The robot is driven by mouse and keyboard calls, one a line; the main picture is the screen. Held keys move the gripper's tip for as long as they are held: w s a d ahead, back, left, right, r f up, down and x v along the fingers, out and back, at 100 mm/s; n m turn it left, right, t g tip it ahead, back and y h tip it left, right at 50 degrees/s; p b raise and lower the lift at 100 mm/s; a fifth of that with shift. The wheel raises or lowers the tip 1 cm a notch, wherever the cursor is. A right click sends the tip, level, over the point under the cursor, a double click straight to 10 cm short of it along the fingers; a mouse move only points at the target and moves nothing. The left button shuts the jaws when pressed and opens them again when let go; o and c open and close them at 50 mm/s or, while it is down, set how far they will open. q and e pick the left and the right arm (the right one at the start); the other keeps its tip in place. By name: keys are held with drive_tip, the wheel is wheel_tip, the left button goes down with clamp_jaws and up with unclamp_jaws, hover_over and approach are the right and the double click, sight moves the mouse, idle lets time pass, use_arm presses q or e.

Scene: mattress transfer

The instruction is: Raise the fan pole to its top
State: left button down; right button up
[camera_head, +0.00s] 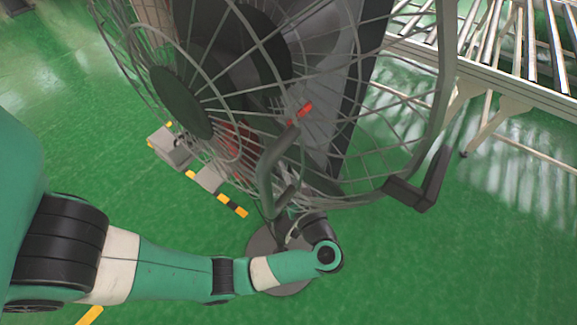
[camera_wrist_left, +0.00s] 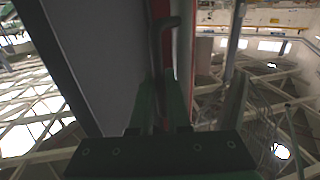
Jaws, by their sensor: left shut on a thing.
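A large fan with a grey wire cage (camera_head: 215,95) fills the top middle of the head view, tilted. Its round base (camera_head: 262,245) shows on the floor beneath, partly behind my left arm. Most of the fan pole is hidden by the cage and my wrist. My left gripper (camera_head: 292,226) is low under the cage, at the pole, its fingers hard to make out. In the left wrist view its fingers (camera_wrist_left: 161,92) are shut around a thin dark upright part, which I take for the fan pole (camera_wrist_left: 157,55). My right gripper is not in view.
A roller conveyor (camera_head: 500,75) on pale legs stands at the top right. A tall grey panel (camera_head: 345,85) is behind the cage. Grey blocks (camera_head: 172,148) and a yellow-black strip (camera_head: 232,206) lie left of the fan. The green floor at bottom right is clear.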

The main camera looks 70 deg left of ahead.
use_arm(q)
drive_tip(key=shift+r, duration=0.25)
drive_tip(key=c, duration=0.9)
unclamp_jaws()
drive_tip(key=shift+f, duration=0.1)
drive_tip(key=shift+d, duration=0.1)
drive_tip(key=d+b, duration=0.8)
drive_tip(key=d, duration=0.3)
drive_tip(key=shift+w+d+b, duration=0.1)
drive_tip(key=shift+d+b, duration=0.1)
drive_tip(key=shift+b, duration=0.2)
